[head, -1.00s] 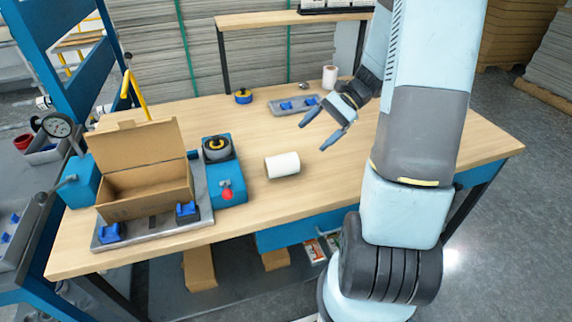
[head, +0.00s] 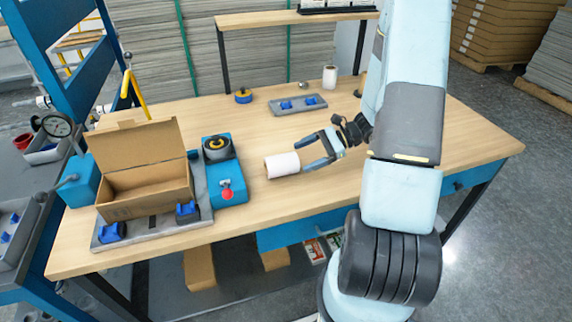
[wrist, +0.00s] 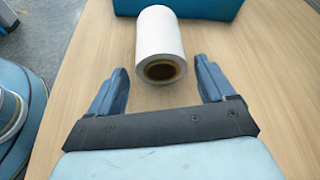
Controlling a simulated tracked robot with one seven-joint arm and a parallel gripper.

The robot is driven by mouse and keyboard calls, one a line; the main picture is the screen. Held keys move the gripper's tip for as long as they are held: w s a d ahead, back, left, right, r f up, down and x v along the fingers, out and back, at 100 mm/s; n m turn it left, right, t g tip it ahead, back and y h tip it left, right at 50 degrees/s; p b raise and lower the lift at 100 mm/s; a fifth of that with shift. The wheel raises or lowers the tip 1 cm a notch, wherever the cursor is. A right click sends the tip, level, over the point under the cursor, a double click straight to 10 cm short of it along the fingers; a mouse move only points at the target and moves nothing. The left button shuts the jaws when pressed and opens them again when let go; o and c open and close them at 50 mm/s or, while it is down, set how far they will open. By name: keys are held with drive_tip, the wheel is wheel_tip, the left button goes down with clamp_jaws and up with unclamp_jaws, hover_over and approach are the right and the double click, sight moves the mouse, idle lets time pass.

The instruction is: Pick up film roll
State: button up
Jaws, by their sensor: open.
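The white film roll (head: 282,165) lies on its side on the wooden table, right of the blue device. In the wrist view the film roll (wrist: 160,40) lies ahead, its brown core end facing me. My gripper (head: 308,154) is open and low over the table at the roll's right end. In the wrist view my gripper's fingertips (wrist: 162,78) stand wide apart, one on each side of the roll's near end, with gaps on both sides. The gripper holds nothing.
An open cardboard box (head: 146,190) sits on a grey fixture at the table's left. A blue device (head: 226,180) with a red knob stands between box and roll. A grey tray (head: 299,104) and an upright white roll (head: 329,77) are farther back. The table's front right is clear.

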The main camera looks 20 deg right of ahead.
sight(285, 164)
drive_tip(key=shift+r+x, duration=0.2)
drive_tip(key=shift+x, duration=3.65)
drive_tip(key=shift+a, duration=0.1)
drive_tip(key=c, duration=0.9)
